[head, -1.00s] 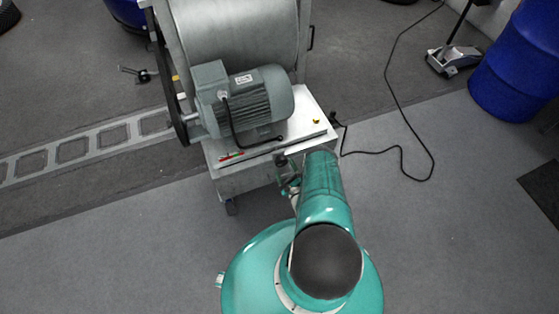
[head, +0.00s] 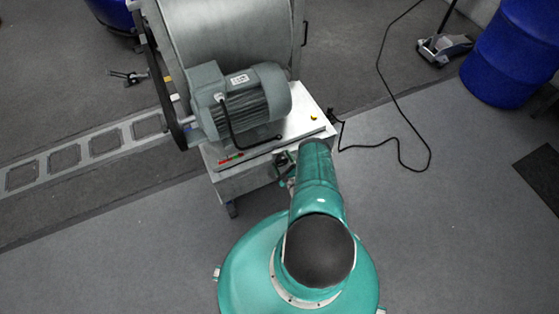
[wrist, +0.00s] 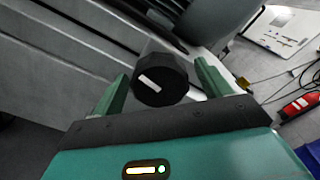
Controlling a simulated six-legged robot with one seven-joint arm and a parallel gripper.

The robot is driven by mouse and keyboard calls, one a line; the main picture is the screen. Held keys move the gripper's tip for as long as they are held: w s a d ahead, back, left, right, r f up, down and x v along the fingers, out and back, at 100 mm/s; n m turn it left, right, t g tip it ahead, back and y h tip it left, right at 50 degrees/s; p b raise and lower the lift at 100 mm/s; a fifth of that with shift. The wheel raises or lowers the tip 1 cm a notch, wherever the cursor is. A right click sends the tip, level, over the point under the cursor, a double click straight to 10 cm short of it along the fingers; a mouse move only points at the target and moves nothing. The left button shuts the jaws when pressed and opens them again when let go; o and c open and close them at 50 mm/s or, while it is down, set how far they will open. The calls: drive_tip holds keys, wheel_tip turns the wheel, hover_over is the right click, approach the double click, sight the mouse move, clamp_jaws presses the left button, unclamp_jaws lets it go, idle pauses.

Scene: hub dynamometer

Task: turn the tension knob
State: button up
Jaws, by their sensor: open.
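The tension knob (wrist: 161,80) is a black faceted knob with a white mark on its face, seen in the wrist view just beyond my gripper. My gripper (wrist: 160,85) is open, with one green finger to the left of the knob and one to the right. Gaps show beside the knob, and I cannot tell how deep it sits between the fingers. In the head view my arm covers the knob, and my gripper is mostly hidden at the front of the machine's white base (head: 300,118).
A grey motor (head: 243,103) and a large drum (head: 230,35) sit on the wheeled machine. A black cable (head: 395,95) runs over the floor at right. A blue barrel (head: 510,55) stands at far right. The grey floor at lower left is clear.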

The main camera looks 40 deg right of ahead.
drive_tip(key=c, duration=1)
drive_tip(key=shift+n, duration=0.3)
